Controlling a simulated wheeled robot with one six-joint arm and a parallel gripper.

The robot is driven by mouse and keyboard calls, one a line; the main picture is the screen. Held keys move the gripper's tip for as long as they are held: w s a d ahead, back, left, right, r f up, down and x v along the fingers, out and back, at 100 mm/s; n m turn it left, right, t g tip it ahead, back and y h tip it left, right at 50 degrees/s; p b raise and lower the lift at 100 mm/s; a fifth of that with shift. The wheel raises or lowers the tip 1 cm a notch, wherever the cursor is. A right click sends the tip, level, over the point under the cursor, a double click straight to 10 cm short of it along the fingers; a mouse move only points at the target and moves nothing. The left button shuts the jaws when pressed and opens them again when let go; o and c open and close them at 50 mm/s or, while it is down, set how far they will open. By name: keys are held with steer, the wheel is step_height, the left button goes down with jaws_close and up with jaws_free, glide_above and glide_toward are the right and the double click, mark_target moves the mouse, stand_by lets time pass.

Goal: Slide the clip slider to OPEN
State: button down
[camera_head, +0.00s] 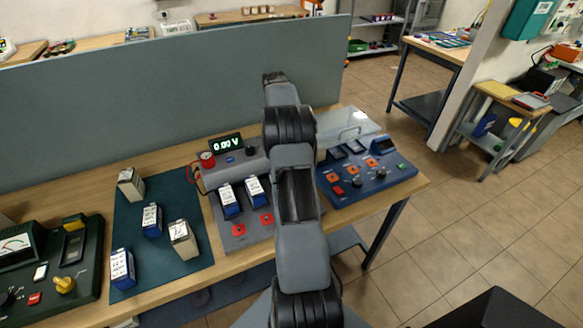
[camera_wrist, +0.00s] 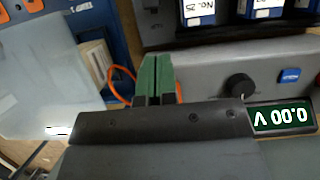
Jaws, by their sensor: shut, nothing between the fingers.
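I cannot make out a clip slider or an OPEN mark in either view. The grey test unit (camera_head: 230,175) stands on the bench with two blue batteries in it, its display (camera_head: 227,143) reading 0.00 V. In the wrist view its grey panel (camera_wrist: 205,82) carries a black knob (camera_wrist: 240,86), a blue button (camera_wrist: 290,75) and the upside-down display (camera_wrist: 282,117). My gripper (camera_wrist: 156,62) shows green fingertips pressed together, shut and empty, over the end of that panel. In the head view my arm hides the gripper and part of the unit.
A blue control box (camera_head: 365,185) and a clear lid (camera_head: 345,127) lie right of the arm. The lid (camera_wrist: 45,70) and an orange cable (camera_wrist: 118,85) are left of the fingers in the wrist view. Several batteries stand on a dark mat (camera_head: 150,255). A grey partition (camera_head: 130,95) stands behind.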

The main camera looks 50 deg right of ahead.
steer(key=shift+s+d+f, duration=0.15)
steer(key=shift+d+f, duration=0.3)
steer(key=p+x, duration=0.1)
steer(key=x, duration=0.9)
stand_by(0.3)
